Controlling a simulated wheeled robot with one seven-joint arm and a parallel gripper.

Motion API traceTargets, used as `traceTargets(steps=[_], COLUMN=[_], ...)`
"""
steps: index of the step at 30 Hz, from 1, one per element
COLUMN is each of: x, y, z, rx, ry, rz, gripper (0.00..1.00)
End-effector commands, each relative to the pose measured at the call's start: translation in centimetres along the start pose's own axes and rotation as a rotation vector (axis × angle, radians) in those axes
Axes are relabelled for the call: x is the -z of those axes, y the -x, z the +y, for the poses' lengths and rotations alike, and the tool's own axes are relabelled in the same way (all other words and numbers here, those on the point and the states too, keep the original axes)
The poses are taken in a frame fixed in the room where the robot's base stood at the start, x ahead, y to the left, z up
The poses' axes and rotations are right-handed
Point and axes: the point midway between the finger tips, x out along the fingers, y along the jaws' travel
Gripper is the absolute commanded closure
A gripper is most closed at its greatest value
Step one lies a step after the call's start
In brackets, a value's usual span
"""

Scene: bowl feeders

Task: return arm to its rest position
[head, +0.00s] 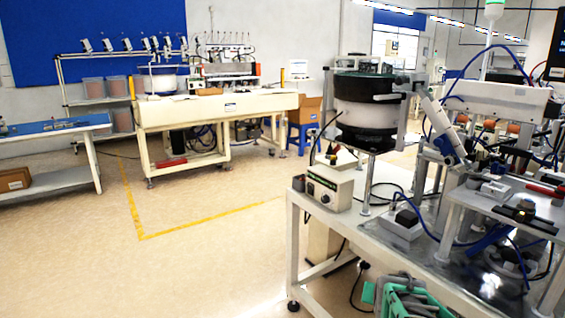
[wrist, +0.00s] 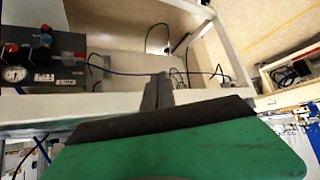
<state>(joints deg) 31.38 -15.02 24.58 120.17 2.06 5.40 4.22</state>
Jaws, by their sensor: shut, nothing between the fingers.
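My gripper (wrist: 158,82) shows in the wrist view as two narrow grey fingers that stand close together, shut with nothing between them. A broad green part with a dark edge fills the bottom of this view and hides the base of the fingers. Past the fingertips are a pale frame beam (wrist: 215,92) and an open space below it.
In the wrist view, a grey unit with a gauge (wrist: 14,74) is at the left. The floor (head: 215,265) at left is clear.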

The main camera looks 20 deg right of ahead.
Motion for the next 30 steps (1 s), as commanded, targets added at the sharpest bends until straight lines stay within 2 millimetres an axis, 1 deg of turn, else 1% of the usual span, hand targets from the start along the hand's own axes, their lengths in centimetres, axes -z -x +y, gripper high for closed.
traceTargets(steps=[1,2,3,5,6,8,9,12,14,16,19,30], x=[1.4,1.2,0.7,-0.2,-1.0,-2.3,-3.3,-5.4,-6.3,-7.0,-7.4,-7.4], y=[4.8,6.9,9.7,14.2,17.3,21.7,24.3,29.1,30.6,31.4,31.3,31.2], z=[-3.5,-5.3,-7.4,-10.2,-11.7,-13.4,-14.1,-14.9,-14.8,-14.7,-14.7,-14.7], rx=[0.05,0.076,0.109,0.158,0.188,0.228,0.25,0.288,0.298,0.305,0.304,0.304], ry=[0.058,0.093,0.142,0.22,0.274,0.356,0.408,0.51,0.548,0.571,0.575,0.574], rz=[-0.049,-0.084,-0.132,-0.202,-0.25,-0.319,-0.36,-0.441,-0.473,-0.49,-0.497,-0.496], gripper=[1.0,1.0,1.0,1.0,1.0,1.0,1.0,1.0,1.0,1.0,1.0,1.0])
